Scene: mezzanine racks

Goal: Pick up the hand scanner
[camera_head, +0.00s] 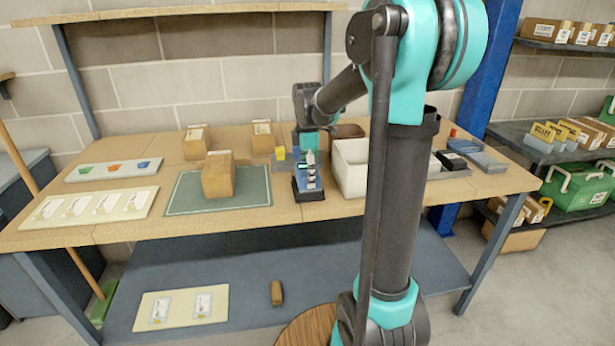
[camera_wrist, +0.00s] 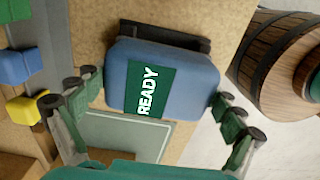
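A blue boxy device (camera_wrist: 195,75) with a green label reading READY fills the middle of the wrist view. It appears to be the hand scanner, though its full shape is hidden. A dark base (camera_wrist: 190,38) shows at its far edge. In the wrist view my gripper (camera_wrist: 155,103) is open, with one finger on each side of the blue device. I cannot tell whether the fingers touch it.
A green mat (camera_head: 250,200) with a cardboard box (camera_head: 217,176) lies left of my gripper. A white bin (camera_head: 351,168) stands close on the right. Small yellow and blue bins (camera_wrist: 22,68) are nearby. A round wooden barrel (camera_wrist: 275,60) stands below the front edge.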

